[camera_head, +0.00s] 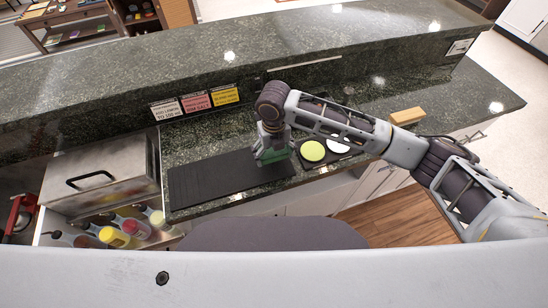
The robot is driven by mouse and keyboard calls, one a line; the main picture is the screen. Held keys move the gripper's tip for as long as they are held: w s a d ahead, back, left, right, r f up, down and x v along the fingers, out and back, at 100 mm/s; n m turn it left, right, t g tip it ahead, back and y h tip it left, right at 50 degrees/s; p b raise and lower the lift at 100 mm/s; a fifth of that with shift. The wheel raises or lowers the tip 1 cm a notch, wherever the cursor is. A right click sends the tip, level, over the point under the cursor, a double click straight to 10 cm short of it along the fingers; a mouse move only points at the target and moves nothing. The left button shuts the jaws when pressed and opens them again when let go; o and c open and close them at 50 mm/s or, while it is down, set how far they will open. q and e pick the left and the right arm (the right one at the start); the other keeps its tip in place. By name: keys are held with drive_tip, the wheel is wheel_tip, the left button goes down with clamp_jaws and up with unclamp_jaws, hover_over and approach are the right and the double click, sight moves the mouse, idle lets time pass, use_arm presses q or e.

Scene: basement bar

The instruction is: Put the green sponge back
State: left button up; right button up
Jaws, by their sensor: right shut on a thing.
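My right gripper (271,152) reaches down over the right end of a black mat (215,180) on the dark stone counter. It is shut on the green sponge (277,156), of which only a green strip shows between and below the fingers. I cannot tell whether the sponge touches the mat. A dark holder with a yellow-green disc (312,151) and a white disc (338,145) lies just right of the gripper. My left gripper is not in view.
A tan block (407,116) lies on the counter at right, behind my right arm. A steel box (100,178) and several bottles (118,237) are at left. The mat's left part is bare.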

sight(274, 159)
drive_tip(key=shift+f, duration=1.65)
drive_tip(key=shift+f, duration=0.1)
drive_tip(key=o, duration=0.9)
drive_tip(key=shift+r+b, duration=0.55)
drive_tip(key=shift+r, duration=5.6)
